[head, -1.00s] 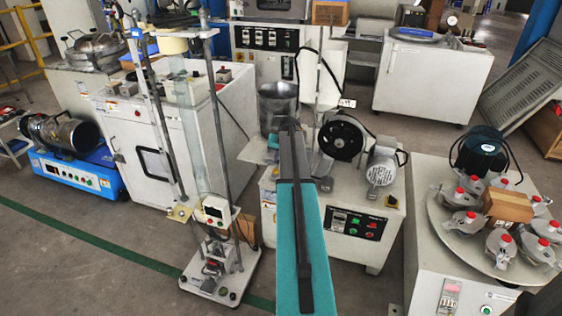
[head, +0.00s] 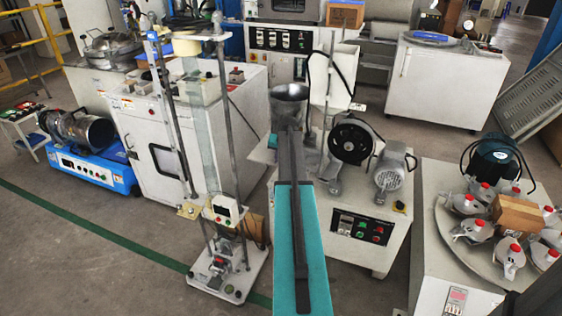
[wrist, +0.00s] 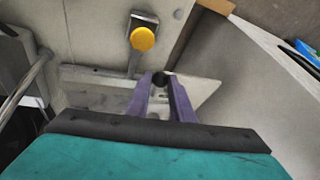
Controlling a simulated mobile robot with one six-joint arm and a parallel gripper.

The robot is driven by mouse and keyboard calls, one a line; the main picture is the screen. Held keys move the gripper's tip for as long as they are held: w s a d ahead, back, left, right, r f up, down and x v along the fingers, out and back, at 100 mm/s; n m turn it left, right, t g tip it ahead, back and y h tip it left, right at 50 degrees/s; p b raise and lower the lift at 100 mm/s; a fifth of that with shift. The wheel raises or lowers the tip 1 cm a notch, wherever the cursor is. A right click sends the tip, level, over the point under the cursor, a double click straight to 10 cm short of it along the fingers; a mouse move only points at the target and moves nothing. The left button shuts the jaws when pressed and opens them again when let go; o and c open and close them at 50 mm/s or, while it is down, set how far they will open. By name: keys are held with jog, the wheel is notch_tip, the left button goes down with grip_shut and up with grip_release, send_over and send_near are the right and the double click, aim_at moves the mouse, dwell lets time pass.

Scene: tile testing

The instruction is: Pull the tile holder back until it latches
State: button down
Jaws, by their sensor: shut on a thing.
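In the wrist view, my gripper (wrist: 160,77) has its two purple fingers closed on a small round black knob (wrist: 160,81). The knob sits over a pale metal plate (wrist: 204,92), which I take to be part of the tile holder. The fingers hide part of the plate, and I cannot tell whether any latch is engaged. In the head view, my teal arm reaches toward the bench machine with the black wheel (head: 351,142). My gripper and the knob are hidden behind the arm there.
A yellow button (wrist: 143,39) on a metal bracket is close beyond my fingers. A motor (head: 390,172) is on the bench machine's right, and a metal hopper (head: 289,104) rises behind the arm. A tall test stand (head: 226,280) is left. Floor is open at lower left.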

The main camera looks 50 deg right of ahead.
jog(key=c, duration=1.8)
grip_release()
jog(key=shift+a, duration=0.2)
jog(key=shift+c, duration=0.2)
jog(key=shift+s+d, duration=0.1)
jog(key=p+v, duration=0.2)
jog(key=v, duration=1.1)
jog(key=shift+s+r, duration=0.2)
jog(key=shift+r, duration=0.15)
